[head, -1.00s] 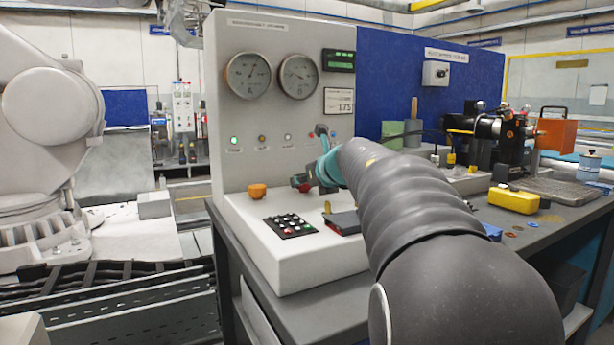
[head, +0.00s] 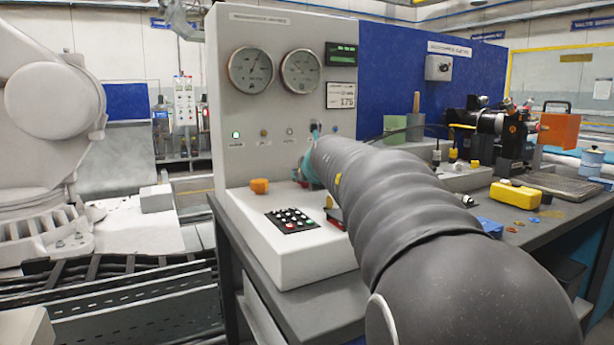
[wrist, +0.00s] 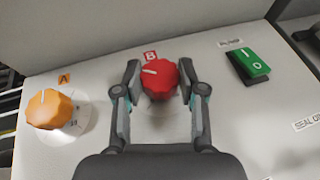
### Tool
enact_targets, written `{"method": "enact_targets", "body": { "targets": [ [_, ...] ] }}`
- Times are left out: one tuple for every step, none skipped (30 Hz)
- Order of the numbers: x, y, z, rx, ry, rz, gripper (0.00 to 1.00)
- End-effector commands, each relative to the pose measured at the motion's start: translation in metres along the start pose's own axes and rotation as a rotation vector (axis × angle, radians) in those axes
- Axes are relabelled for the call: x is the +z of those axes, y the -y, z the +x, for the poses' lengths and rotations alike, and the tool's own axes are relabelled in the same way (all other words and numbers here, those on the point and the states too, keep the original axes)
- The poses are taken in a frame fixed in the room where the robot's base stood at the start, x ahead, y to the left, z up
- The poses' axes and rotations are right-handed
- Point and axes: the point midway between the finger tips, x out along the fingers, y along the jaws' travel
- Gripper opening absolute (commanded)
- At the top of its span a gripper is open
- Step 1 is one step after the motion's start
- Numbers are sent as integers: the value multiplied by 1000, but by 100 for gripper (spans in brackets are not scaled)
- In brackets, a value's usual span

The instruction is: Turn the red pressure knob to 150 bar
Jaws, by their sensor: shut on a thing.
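The red pressure knob (wrist: 160,79) sits on the light console top in the wrist view, below a red label B. A white pointer line on it points to the left and slightly up. My gripper (wrist: 160,82) has a finger on each side of the knob and is shut on it. The knob's dial marks are mostly hidden. In the head view my dark arm hides the knob and most of my gripper. Two round gauges (head: 251,68) (head: 300,71) are on the upright grey panel, with a green-lit display (head: 341,54) and a placard reading about 175 beside them.
An orange knob (wrist: 48,108) labelled A stands left of the red one. A green rocker switch (wrist: 250,63) labelled PUMP is to the right. A black keypad (head: 292,219) lies at the console front. A yellow box (head: 514,196) is on the bench to the right.

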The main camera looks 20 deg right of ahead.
Motion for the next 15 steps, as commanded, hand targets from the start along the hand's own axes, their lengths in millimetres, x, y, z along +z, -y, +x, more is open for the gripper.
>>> {"method": "enact_targets", "body": {
  "targets": [
    [0,1,0,-3,0,2,5],
    [0,1,0,-3,0,2,5],
    [0,1,0,-4,0,2,5],
    [0,1,0,-4,0,2,5],
    [0,1,0,-4,0,2,5],
    [0,1,0,-4,0,2,5],
    [0,1,0,-4,0,2,5],
    [0,1,0,-4,0,2,5],
    [0,1,0,-4,0,2,5],
    [0,1,0,-4,0,2,5],
    [0,1,0,-4,0,2,5],
    [0,1,0,-4,0,2,5],
    [0,1,0,-4,-1,2,43],
    [0,1,0,-4,-1,2,50],
    [0,1,0,-4,-1,2,60]
  ]
}}
